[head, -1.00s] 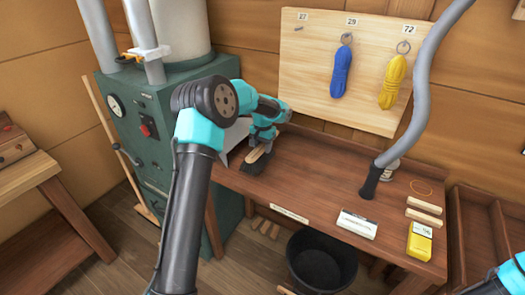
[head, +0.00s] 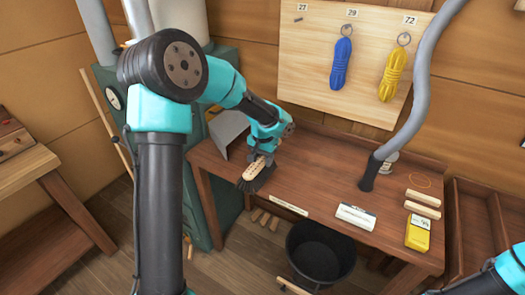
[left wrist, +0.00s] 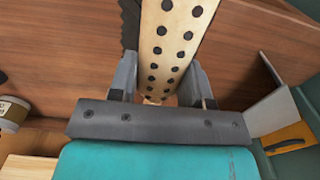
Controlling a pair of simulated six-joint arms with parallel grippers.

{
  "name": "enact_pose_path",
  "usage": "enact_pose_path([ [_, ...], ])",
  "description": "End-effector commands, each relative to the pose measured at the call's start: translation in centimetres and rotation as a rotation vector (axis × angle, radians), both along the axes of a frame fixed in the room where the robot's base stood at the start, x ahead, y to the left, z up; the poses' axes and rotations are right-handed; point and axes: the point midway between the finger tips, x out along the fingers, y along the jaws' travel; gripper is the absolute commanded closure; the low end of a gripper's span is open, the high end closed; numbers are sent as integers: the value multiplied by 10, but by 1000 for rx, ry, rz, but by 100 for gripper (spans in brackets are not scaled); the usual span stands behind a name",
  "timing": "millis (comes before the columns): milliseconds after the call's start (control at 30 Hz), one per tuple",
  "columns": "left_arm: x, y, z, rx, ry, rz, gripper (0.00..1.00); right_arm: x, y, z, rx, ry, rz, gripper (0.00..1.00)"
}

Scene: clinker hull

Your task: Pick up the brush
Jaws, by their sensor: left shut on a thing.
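The brush has a pale wooden back with dark holes and black bristles. In the head view the brush (head: 256,172) hangs from my left gripper (head: 262,152), at the left front edge of the workbench (head: 310,185). It is tilted, with the bristles toward the lower left. In the left wrist view the wooden back of the brush (left wrist: 172,45) runs between the two fingers of my left gripper (left wrist: 155,85), which are shut on it. Only part of my right arm shows at the lower right corner of the head view; its gripper is out of view.
A grey metal scoop (head: 228,130) stands at the bench's left end, beside the green machine (head: 215,190). A black bucket (head: 320,252) is on the floor in front. A grey hose (head: 418,95) comes down to the bench. A yellow pack (head: 418,233) lies at the right.

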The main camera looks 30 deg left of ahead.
Motion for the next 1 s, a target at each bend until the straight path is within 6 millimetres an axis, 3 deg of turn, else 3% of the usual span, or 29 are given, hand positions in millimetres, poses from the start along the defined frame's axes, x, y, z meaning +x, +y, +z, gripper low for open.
enact_pose_path([
  [200,-11,-6,1,0,0,0,83,0,0,0,0,0,0,7],
  [1000,-11,-7,1,0,0,0,83,0,0,0,0,0,0,7],
])
